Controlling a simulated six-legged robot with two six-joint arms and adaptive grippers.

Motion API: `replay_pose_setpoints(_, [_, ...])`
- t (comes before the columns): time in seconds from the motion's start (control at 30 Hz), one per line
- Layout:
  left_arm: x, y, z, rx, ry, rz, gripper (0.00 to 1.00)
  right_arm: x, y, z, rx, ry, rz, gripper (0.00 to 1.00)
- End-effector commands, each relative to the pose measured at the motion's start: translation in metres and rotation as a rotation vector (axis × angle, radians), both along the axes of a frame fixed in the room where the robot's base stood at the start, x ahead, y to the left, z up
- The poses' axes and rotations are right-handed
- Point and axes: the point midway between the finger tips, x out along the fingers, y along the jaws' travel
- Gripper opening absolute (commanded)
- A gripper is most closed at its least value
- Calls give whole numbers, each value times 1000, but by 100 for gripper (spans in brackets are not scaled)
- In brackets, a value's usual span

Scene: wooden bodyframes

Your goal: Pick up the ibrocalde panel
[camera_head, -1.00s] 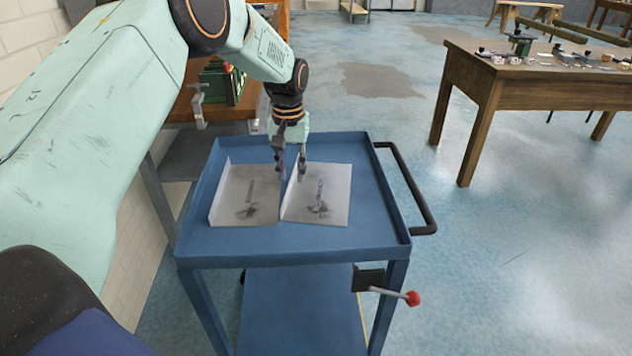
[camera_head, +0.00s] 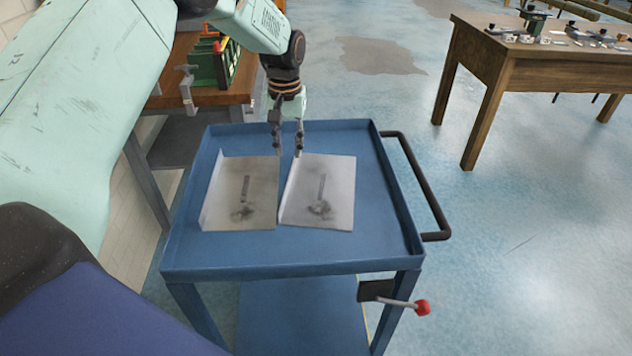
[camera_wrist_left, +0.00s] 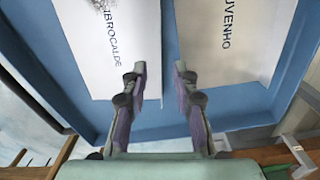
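Two pale panels lie side by side on the blue cart's top (camera_head: 380,240). In the wrist view the left one reads IBROCALDE (camera_wrist_left: 118,60) and the right one ends in UVENHO (camera_wrist_left: 225,50). The wrist view is turned about, so the ibrocalde panel is the right one in the head view (camera_head: 325,190) and the other is the left one (camera_head: 243,190). Each has a raised left edge and a dark mark. My left gripper (camera_head: 287,148) is open and empty at the panels' far edge, near the gap between them; its fingers also show in the wrist view (camera_wrist_left: 160,70). My right gripper is not in view.
The cart has a raised rim, a black handle (camera_head: 425,190) on the right and a red-knobbed lever (camera_head: 421,307) in front. A wooden bench (camera_head: 180,98) with a green case (camera_head: 218,62) stands behind left. A wooden table (camera_head: 530,65) stands at right, with open floor between.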

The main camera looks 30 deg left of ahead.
Motion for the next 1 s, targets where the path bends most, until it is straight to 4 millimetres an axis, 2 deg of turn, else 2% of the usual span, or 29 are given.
replay_pose_setpoints(0.2, [-3,-1,-23,-1,2,0,29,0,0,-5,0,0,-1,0])
replay_pose_setpoints(0.37, [-4,-1,-34,-1,1,0,29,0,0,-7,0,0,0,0])
replay_pose_setpoints(0.67, [-6,0,-75,0,1,1,29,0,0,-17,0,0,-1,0])
replay_pose_setpoints(0.9, [-4,1,-77,-1,0,1,29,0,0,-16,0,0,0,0])
replay_pose_setpoints(1.0, [-4,1,-77,-1,0,1,21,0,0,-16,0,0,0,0])
